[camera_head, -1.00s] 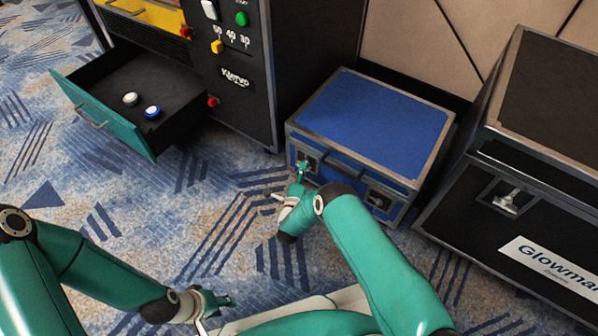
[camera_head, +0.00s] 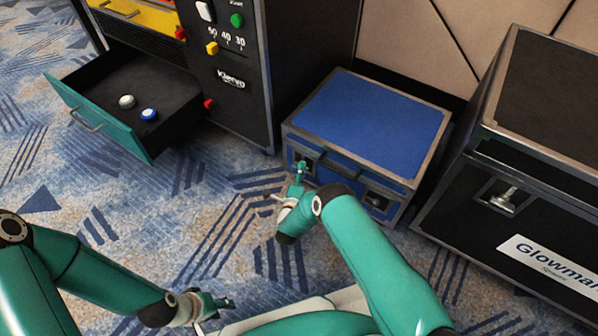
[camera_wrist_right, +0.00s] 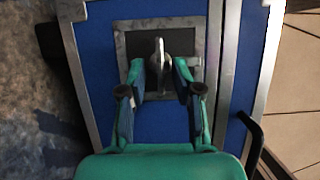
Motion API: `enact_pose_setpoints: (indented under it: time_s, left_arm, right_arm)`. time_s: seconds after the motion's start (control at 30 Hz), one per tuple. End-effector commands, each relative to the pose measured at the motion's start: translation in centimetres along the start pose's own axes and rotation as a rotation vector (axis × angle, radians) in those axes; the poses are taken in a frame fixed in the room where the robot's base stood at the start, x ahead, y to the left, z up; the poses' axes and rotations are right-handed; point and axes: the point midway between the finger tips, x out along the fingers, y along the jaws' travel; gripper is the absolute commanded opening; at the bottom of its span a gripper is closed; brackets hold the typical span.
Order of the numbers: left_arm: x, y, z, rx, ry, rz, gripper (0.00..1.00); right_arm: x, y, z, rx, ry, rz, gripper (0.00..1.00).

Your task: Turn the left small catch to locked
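The blue case (camera_head: 371,118) with metal edges stands on the floor. Its left small catch (camera_head: 307,158) is on the front face, partly behind my right gripper. In the right wrist view the catch (camera_wrist_right: 161,50) is a metal lever in a recessed plate (camera_wrist_right: 128,42). My right gripper (camera_wrist_right: 160,77) is open, its fingers on either side of the lever; I cannot tell whether they touch it. In the head view the right gripper (camera_head: 299,172) is at the case front. My left gripper (camera_head: 226,302) is low over the carpet, away from the case; its opening is unclear.
A second catch (camera_head: 376,201) is at the right of the blue case's front. A black case (camera_head: 470,225) with a larger catch (camera_head: 505,199) stands to the right. A black cabinet (camera_head: 232,115) and an open teal-fronted drawer (camera_head: 97,122) are at left. Carpet before them is clear.

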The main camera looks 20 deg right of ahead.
Motion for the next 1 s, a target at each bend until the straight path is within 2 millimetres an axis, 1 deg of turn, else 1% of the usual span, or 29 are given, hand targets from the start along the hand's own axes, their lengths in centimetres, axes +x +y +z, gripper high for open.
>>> enact_pose_setpoints:
  time_s: [0.17, 0.4, 0.5, 0.6, 0.7, 0.8, 1.0]
  left_arm:
    - [0.0, 0.0, 0.0, 0.0, 0.0, 0.0, 0.4]
    - [0.0, 0.0, 0.0, 0.0, 0.0, 0.0, 0.4]
    - [0.0, 0.0, 0.0, 0.0, 0.0, 0.0, 0.4]
    - [0.0, 0.0, 0.0, 0.0, 0.0, 0.0, 0.4]
    - [0.0, 0.0, 0.0, 0.0, -0.001, 0.0, 0.4]
    - [0.0, 0.0, 0.0, 0.0, -0.001, 0.0, 0.4]
    - [0.0, 0.0, 0.0, 0.0, -0.001, 0.0, 0.4]
  right_arm:
    - [-2.2, 0.1, 0.2, -0.001, -0.005, 0.004, 0.32]
    - [-7.0, 0.1, 0.1, -0.001, -0.004, 0.004, 0.32]
    - [-8.8, 0.1, 0.0, -0.001, -0.002, 0.002, 0.32]
    - [-10.3, 0.1, 0.0, 0.0, 0.0, 0.002, 0.32]
    - [-11.2, 0.1, -0.1, 0.001, 0.002, 0.0, 0.32]
    - [-11.6, 0.1, -0.1, 0.001, 0.004, 0.0, 0.32]
    - [-11.7, 0.1, -0.2, 0.001, 0.005, 0.0, 0.32]
